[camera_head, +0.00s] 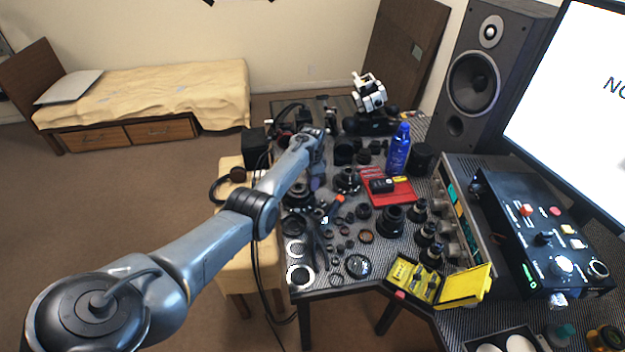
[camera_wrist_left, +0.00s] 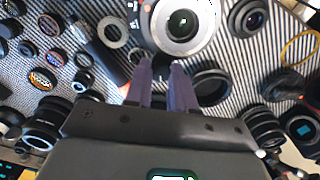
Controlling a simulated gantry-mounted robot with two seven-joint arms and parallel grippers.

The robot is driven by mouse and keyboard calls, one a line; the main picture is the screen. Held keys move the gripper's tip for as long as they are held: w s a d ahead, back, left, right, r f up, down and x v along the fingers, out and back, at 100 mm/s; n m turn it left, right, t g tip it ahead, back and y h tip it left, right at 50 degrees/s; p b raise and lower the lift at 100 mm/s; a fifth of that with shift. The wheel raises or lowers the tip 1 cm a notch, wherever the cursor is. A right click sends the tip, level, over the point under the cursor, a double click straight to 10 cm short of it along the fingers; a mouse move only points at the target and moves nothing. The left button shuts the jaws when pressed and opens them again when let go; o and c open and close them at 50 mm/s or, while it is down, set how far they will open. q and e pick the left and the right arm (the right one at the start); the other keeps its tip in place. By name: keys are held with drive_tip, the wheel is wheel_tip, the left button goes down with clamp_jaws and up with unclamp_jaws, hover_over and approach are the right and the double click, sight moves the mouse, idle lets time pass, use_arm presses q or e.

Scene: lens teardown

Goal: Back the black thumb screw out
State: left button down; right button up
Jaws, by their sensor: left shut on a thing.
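My left gripper (camera_head: 316,182) reaches down over the crowded table among black lens parts. In the left wrist view its two purple-grey fingers (camera_wrist_left: 161,68) are close together, shut on a small dark part at the lower rim of a lens body (camera_wrist_left: 181,24). The lens body has a pale metal ring and a dark centre. The held part sits where the black thumb screw would be, but it is almost fully hidden between the fingertips. In the head view the arm and gripper hide this spot. My right gripper is in neither view.
Lens barrels and rings lie close around, including a black ring (camera_wrist_left: 211,84) beside the fingers. On the table are a red mat (camera_head: 404,194), a blue bottle (camera_head: 398,150) and a yellow case (camera_head: 465,287). A control box (camera_head: 545,235) stands at the right.

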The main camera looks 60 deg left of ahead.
use_arm(q)
drive_tip(key=shift+n+p, duration=0.5)
drive_tip(key=shift+n, duration=1.4)
drive_tip(key=c, duration=0.9)
unclamp_jaws()
drive_tip(key=shift+c, duration=0.2)
wheel_tip(320, 180, up, 11)
drive_tip(key=p, duration=0.4)
drive_tip(key=shift+f, duration=0.1)
